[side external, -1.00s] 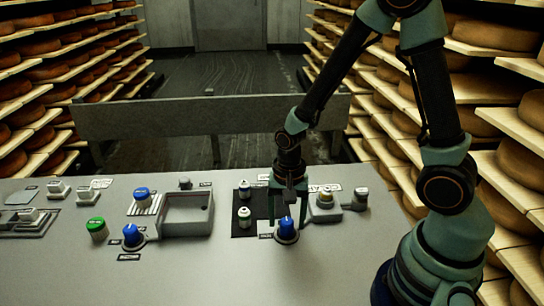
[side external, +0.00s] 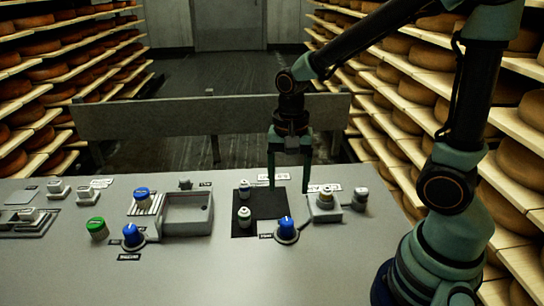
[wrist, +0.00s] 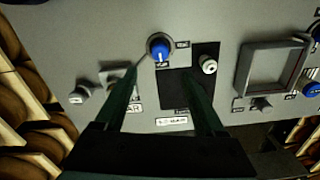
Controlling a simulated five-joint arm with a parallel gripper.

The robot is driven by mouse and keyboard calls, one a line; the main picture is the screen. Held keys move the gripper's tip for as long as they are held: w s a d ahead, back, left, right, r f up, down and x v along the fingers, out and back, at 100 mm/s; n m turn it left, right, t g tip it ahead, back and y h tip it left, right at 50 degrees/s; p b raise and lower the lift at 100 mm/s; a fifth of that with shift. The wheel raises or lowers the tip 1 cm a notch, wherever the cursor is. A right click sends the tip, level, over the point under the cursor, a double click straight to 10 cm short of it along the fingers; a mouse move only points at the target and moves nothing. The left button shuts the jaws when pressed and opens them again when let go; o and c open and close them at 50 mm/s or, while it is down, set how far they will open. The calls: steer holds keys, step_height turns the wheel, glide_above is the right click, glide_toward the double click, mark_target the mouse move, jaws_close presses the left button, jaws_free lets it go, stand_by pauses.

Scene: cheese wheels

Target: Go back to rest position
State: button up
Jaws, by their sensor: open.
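My gripper (side external: 289,188) is open and empty, pointing down above the grey control panel (side external: 190,265). Its two fingers are apart, and nothing shows between them. It hangs over the back of the black square (side external: 268,206). A blue knob (side external: 286,228) stands just in front of that square, clear of the fingers. The knob also shows ahead of the fingertips in the wrist view (wrist: 159,48). Two small white-topped pieces, one at the front (side external: 244,218) and one behind it (side external: 244,188), stand on the left of the square. In the wrist view only one is clearly seen.
A raised square tray (side external: 187,214) lies left of the black square. A grey barrier (side external: 190,118) runs behind the panel. Shelves of cheese wheels flank both sides. Air above the panel is free.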

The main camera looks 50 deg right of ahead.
steer(key=shift+r, duration=0.1)
step_height(320, 180, up, 11)
steer(key=s+d+n+t, duration=0.1)
steer(key=n+t, duration=0.4)
steer(key=n, duration=0.6)
steer(key=shift+s+d+t, duration=0.25)
steer(key=shift+s+t, duration=0.05)
steer(key=shift+s, duration=0.5)
